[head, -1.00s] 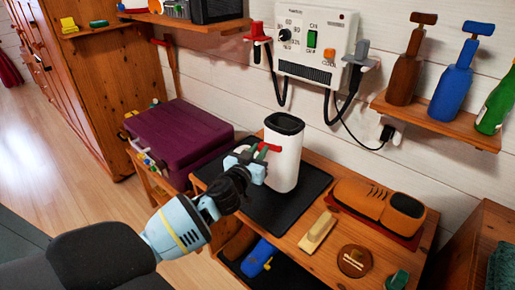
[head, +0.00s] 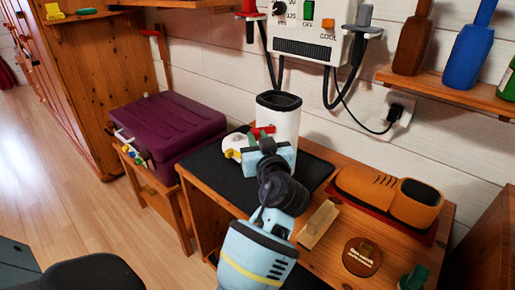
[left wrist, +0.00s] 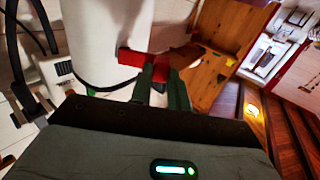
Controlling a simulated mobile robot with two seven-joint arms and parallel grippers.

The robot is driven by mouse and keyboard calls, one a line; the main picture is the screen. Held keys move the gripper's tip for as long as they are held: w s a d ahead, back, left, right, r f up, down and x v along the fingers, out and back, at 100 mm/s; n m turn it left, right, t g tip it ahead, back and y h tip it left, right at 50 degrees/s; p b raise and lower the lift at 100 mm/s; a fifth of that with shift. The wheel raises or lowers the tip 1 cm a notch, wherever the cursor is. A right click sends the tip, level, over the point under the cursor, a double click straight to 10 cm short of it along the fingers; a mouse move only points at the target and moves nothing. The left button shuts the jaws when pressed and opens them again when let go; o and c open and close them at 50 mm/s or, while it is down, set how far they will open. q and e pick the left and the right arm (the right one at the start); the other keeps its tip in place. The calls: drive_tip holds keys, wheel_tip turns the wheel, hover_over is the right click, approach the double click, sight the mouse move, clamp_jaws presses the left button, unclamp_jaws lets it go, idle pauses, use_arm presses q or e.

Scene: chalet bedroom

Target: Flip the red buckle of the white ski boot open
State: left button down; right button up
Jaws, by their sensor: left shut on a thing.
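The white ski boot (head: 287,124) stands upright on a black mat (head: 314,170) on the wooden bench, its dark open top facing up. Its red buckle (head: 265,129) is on the shaft; it also shows in the left wrist view (left wrist: 131,57) as a red bar against the white shaft (left wrist: 92,35). My left gripper (left wrist: 162,72) is shut on the red buckle, with both dark fingers at the bar's outer end. In the head view the left gripper (head: 264,142) covers part of the boot's lower front. My right gripper is not in view.
An orange shoe (head: 385,197) lies right of the boot, with a wooden block (head: 318,223) and a round brown disc (head: 362,256) nearby. A purple case (head: 170,123) stands left. A wall dryer (head: 310,35) with hanging hoses is behind; a bottle shelf (head: 455,86) is upper right.

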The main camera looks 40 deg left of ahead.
use_arm(q)
drive_tip(key=shift+d+n+g+y+b, duration=0.3)
drive_tip(key=shift+n+g+y+b, duration=0.15)
drive_tip(key=shift+b, duration=0.25)
drive_tip(key=shift+g, duration=0.25)
drive_tip(key=c, duration=1.3)
unclamp_jaws()
drive_tip(key=shift+d, duration=0.1)
